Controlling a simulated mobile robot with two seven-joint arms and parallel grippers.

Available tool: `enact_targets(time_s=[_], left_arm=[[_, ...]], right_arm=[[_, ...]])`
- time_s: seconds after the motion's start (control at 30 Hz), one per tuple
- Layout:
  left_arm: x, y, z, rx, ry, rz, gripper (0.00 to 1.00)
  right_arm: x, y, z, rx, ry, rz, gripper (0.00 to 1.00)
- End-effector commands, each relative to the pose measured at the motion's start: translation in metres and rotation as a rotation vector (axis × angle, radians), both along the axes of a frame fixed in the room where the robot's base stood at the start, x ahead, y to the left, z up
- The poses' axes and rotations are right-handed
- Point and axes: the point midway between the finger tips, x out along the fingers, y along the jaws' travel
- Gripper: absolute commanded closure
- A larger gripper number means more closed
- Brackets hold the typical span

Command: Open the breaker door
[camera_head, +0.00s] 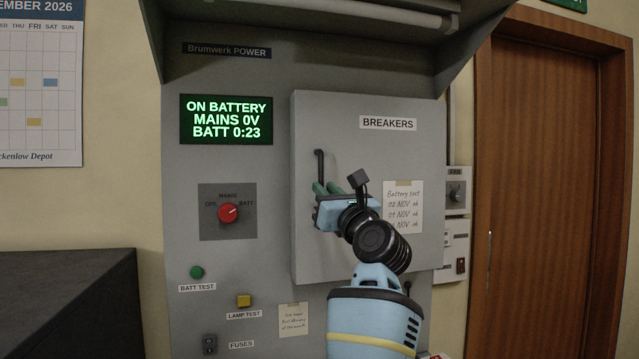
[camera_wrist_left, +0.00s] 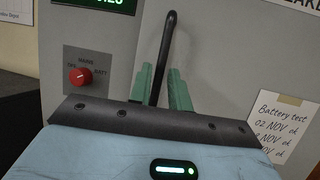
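The breaker door (camera_head: 345,125) is a grey panel labelled BREAKERS, and it looks shut. Its black bar handle (camera_head: 319,162) stands upright near the left edge. My left gripper (camera_head: 327,188) is at the lower part of the handle. In the left wrist view, the handle (camera_wrist_left: 165,50) rises between the two green fingers of my left gripper (camera_wrist_left: 162,88). The fingers are apart, with the handle nearer the left finger and a gap to the right one. The handle's lower end is hidden behind the gripper. My right gripper is not in view.
Left of the door are a green display (camera_head: 226,119), a red rotary knob (camera_head: 228,212), a green button (camera_head: 196,272) and a yellow button (camera_head: 243,300). A handwritten note (camera_head: 403,207) is on the door. A hood (camera_head: 330,45) overhangs above. A dark cabinet (camera_head: 70,290) stands left.

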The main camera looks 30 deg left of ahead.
Motion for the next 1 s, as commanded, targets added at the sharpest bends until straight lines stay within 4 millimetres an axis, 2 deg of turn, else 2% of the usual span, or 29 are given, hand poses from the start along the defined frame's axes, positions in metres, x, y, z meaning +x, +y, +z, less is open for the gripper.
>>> enact_targets(time_s=[0.2,0.57,0.6,0.73,1.0], left_arm=[[0.011,0.02,0.011,0.002,0.0,0.0,0.81],[0.014,0.026,0.011,0.0,0.0,-0.001,0.81],[0.014,0.026,0.012,0.001,0.0,-0.001,0.82],[0.014,0.025,0.012,0.001,0.0,-0.001,0.99],[0.014,0.025,0.012,0.001,0.0,0.0,1.0]], right_arm=[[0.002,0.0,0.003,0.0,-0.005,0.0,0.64],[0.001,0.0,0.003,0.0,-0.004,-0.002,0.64],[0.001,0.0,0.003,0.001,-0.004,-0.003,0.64],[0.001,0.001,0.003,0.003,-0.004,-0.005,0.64],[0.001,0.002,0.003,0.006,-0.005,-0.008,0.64]])
